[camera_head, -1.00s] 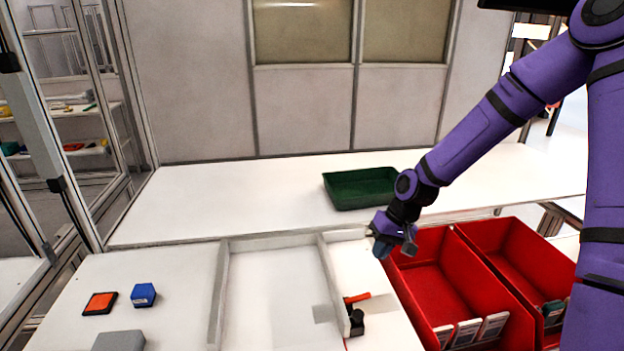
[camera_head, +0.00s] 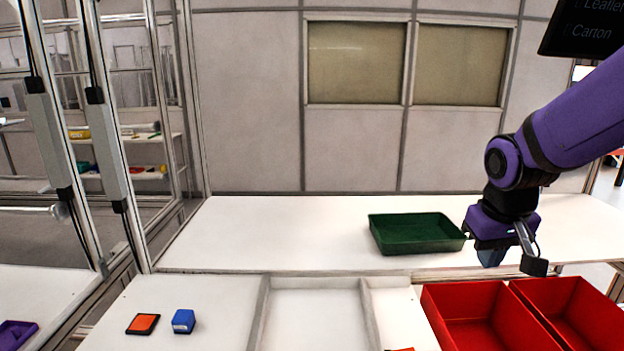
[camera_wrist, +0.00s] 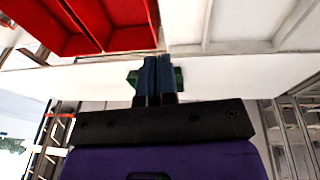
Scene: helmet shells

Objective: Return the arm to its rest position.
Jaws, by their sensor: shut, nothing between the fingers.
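My purple arm reaches in from the right in the head view. My gripper (camera_head: 490,258) hangs above the back edge of the red bins, just right of the green tray. In the wrist view my gripper (camera_wrist: 158,62) shows its two dark fingers side by side, closed together with nothing between them. The green tray (camera_head: 386,249) stands on the rear white table; part of it shows behind the fingers in the wrist view (camera_wrist: 132,78).
Two red bins (camera_head: 447,318) stand at the lower right. A grey-framed white tray area (camera_head: 262,312) lies left of them. A blue box (camera_head: 183,321) and an orange-topped pad (camera_head: 143,324) lie at the front left. A dark sign (camera_head: 590,28) hangs at upper right. The rear table (camera_head: 270,235) is mostly clear.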

